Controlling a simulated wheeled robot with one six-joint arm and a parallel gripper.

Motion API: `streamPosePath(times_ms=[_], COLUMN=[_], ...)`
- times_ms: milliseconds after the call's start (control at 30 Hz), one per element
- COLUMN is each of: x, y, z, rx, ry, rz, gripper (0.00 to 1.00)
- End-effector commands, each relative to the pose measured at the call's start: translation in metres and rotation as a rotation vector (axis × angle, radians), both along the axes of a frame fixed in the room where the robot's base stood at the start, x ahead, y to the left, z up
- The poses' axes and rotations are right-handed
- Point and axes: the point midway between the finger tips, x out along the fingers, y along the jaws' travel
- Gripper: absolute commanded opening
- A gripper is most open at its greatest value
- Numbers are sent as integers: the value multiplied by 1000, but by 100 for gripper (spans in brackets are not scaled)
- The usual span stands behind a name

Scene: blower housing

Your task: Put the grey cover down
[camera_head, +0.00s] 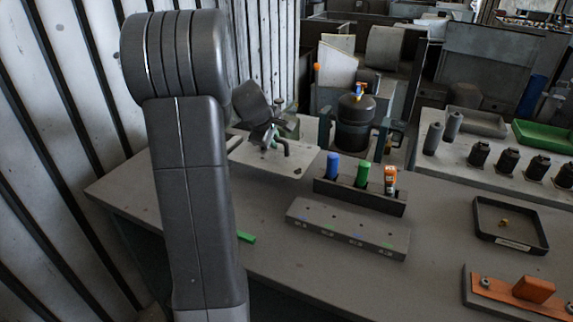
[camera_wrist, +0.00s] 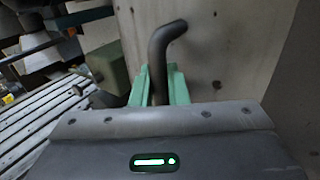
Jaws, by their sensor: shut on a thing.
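The grey cover (camera_head: 290,163) is a light flat plate with small dark holes and a bent dark handle (camera_head: 281,144). It shows in the head view over the back left part of the table. My gripper (camera_head: 272,136) is above the plate, at the handle. In the wrist view my gripper (camera_wrist: 158,88) has its green fingers shut on both sides of the bent handle (camera_wrist: 160,45). The cover's face (camera_wrist: 250,60) fills the right of that view. I cannot tell whether the cover touches the table; its underside is hidden.
A dark rack (camera_head: 350,197) with blue, green and orange-white items stands right of the cover. A grey block (camera_head: 345,228) lies in front. A dark round housing (camera_head: 355,125) stands behind. A black tray (camera_head: 490,232) is at the right. The table's middle right is bare.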

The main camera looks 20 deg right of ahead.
Motion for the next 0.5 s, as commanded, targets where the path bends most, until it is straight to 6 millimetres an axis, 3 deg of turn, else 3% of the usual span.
streamPosePath(times_ms=[100, 267, 500], x=[0, 0, 0], y=[0, 0, 0], z=[-18, -29, -60], rx=[0, -1, -1], ry=[2, 0, 1], rz=[0, 1, 1], gripper=[0, 0, 0])
